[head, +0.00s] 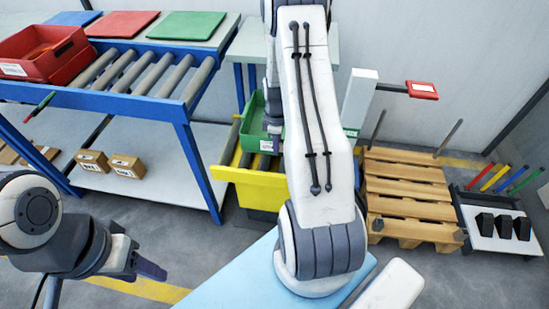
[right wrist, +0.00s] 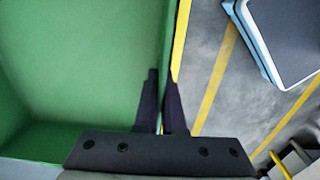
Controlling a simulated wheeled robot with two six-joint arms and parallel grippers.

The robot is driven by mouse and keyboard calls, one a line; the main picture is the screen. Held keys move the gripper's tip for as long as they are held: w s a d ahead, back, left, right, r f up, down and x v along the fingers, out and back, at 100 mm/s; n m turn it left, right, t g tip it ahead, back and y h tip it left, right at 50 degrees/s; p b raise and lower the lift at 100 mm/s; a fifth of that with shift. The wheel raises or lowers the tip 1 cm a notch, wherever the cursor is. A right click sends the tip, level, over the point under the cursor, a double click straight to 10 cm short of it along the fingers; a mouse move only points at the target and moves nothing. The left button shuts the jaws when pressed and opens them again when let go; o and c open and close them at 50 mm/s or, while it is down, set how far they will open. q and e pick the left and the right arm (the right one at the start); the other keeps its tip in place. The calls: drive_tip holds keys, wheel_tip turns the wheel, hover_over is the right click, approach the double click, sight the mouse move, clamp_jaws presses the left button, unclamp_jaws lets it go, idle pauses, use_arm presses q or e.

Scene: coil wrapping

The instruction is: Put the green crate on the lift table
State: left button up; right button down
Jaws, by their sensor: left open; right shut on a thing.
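The green crate (head: 252,128) is in the middle of the head view, partly hidden behind my right arm. It is over the rollers of the yellow lift table (head: 240,187); I cannot tell if it rests on them. In the right wrist view the crate's empty inside (right wrist: 85,60) fills the left, and a yellow edge (right wrist: 181,35) runs close beside its wall. My right gripper (right wrist: 160,105) is shut on that wall, one finger on each side; the arm hides it in the head view. My left gripper (head: 150,270) is open and empty at the lower left, away from the crate.
A blue roller conveyor (head: 130,85) at the left holds a red crate (head: 42,52), with red and green panels behind. Cardboard boxes (head: 93,162) sit on its lower shelf. A wooden pallet (head: 405,190) and a rack with coloured bars (head: 500,215) stand at the right.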

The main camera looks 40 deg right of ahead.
wheel_tip(320, 180, down, 8)
drive_tip(key=shift+r+b, duration=0.1)
drive_tip(key=shift+b, duration=0.55)
drive_tip(key=c, duration=1)
unclamp_jaws()
drive_tip(key=shift+f, duration=0.2)
wheel_tip(320, 180, up, 12)
drive_tip(key=shift+r+p, duration=0.2)
drive_tip(key=shift+p, duration=1.05)
drive_tip(key=a+r, duration=0.5)
drive_tip(key=a, duration=0.5)
drive_tip(key=a+r, duration=0.6)
drive_tip(key=a, duration=0.5)
drive_tip(key=shift+m+y, duration=0.5)
drive_tip(key=s+a+r, duration=0.2)
drive_tip(key=s+a, duration=0.2)
drive_tip(key=s, duration=0.2)
drive_tip(key=s+a+r, duration=0.2)
drive_tip(key=s+a, duration=0.3)
drive_tip(key=s, duration=0.2)
drive_tip(key=s+a+r, duration=0.3)
drive_tip(key=s+a, duration=0.2)
drive_tip(key=s, duration=0.2)
drive_tip(key=shift+s, duration=0.1)
